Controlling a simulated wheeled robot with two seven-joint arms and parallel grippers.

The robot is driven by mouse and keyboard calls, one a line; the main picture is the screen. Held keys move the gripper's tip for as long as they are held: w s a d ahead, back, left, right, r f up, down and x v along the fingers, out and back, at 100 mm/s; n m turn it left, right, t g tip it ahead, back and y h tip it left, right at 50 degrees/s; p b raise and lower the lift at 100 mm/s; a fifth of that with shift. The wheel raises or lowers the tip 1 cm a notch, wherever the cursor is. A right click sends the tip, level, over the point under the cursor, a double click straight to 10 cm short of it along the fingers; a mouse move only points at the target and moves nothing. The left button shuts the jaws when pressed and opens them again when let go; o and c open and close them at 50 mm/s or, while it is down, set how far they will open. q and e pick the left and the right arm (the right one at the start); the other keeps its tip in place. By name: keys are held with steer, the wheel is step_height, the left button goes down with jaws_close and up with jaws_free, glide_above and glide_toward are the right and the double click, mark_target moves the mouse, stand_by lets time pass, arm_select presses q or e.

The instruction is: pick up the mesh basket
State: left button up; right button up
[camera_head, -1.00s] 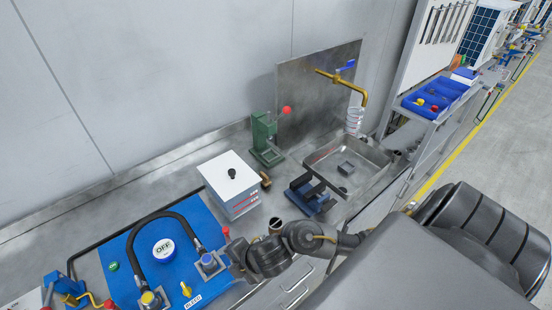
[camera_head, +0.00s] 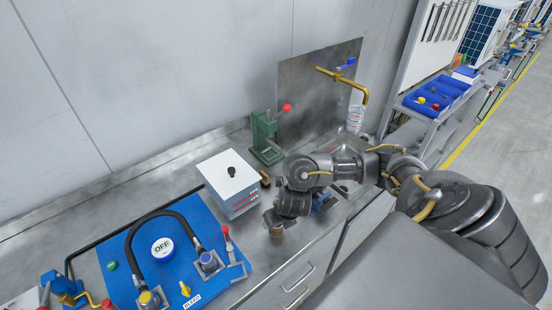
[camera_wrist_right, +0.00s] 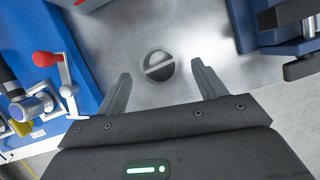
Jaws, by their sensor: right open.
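The mesh basket appears to be the small round, dark-centred piece with a light bar across it (camera_wrist_right: 158,66) in the right wrist view. It stands on the bare steel bench. In the head view a small round piece at the same place (camera_head: 277,231) is partly hidden below my right gripper (camera_head: 273,218). In the right wrist view my right gripper (camera_wrist_right: 161,72) is open and empty. The basket shows between its fingertips, a little beyond them, with a visible gap on each side. My left gripper is not in view.
A blue panel (camera_head: 205,285) with a hose and a red-handled lever (camera_head: 226,236) lies left of the basket. A white box (camera_head: 230,178) stands behind it. A dark blue clamp (camera_wrist_right: 285,35) is to its right. A green press (camera_head: 266,135) stands farther back.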

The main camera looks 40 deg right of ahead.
mark_target(275, 232)
steer(key=shift+w+f, duration=0.35)
steer(key=shift+f, duration=0.25)
steer(key=shift+b+x, duration=0.65)
steer(key=shift+x, duration=2)
steer(key=shift+s+a, duration=0.1)
steer(key=shift+s, duration=0.05)
steer(key=shift+c, duration=0.4)
steer(key=c, duration=1)
